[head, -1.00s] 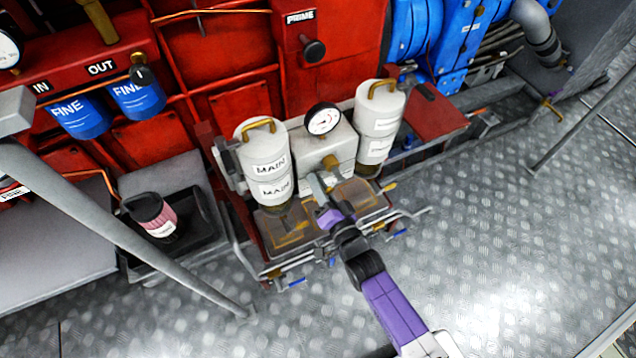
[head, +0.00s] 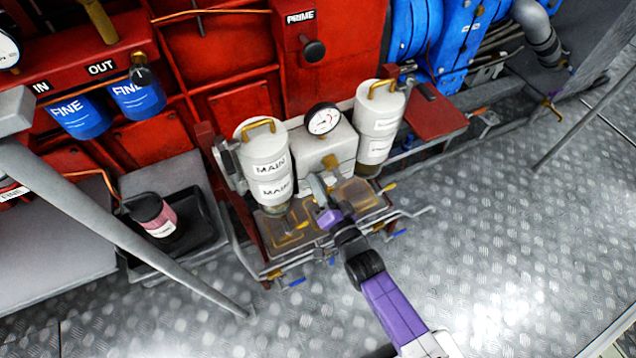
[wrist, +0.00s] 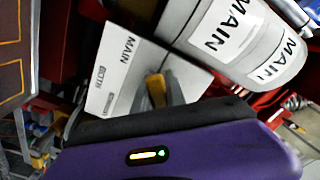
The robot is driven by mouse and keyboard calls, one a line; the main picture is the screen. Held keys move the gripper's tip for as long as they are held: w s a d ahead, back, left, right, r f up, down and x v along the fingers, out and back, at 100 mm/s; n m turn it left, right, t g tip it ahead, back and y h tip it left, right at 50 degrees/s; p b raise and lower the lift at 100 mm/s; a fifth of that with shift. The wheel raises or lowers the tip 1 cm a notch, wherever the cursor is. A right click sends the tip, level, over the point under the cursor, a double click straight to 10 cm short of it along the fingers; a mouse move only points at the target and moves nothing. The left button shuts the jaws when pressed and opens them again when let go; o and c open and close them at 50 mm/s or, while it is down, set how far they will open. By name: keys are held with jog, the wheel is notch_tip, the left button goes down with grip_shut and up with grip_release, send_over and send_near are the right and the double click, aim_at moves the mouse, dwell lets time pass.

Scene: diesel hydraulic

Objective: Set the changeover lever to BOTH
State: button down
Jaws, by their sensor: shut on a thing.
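The changeover lever (wrist: 157,90) shows in the wrist view as a yellow piece between my dark fingers. Behind it is a white plate (wrist: 112,62) on the housing, with the words MAIN and BOTH and a third label too small to read. In the head view my gripper (head: 319,186) is at the front of the pale housing (head: 322,148), between the two white MAIN-type filter canisters. It is shut on the lever, and the fingers hide most of it. I cannot tell from these views exactly which label the lever points at.
A white canister (head: 264,160) stands left of the housing and another (head: 380,122) right of it. A round gauge (head: 322,119) sits on top. A drip tray (head: 285,232) with pipes and small taps lies below. Open metal floor (head: 490,230) lies to the right.

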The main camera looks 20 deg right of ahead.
aim_at(327, 172)
jog(key=shift+f, duration=0.1)
jog(key=d+n, duration=0.1)
jog(key=n, duration=0.1)
jog(key=d+f+n+b, duration=0.1)
jog(key=n, duration=0.1)
jog(key=d+f+n+b, duration=0.1)
jog(key=n, duration=0.1)
jog(key=shift+n, duration=0.4)
jog(key=shift+d+n+b, duration=0.2)
jog(key=shift+d+n, duration=0.2)
jog(key=shift+n, duration=0.35)
jog(key=shift+d+n+b, duration=0.15)
jog(key=shift+d+n, duration=0.2)
jog(key=shift+n, duration=0.4)
jog(key=c, duration=1.4)
grip_release()
jog(key=shift+o, duration=0.2)
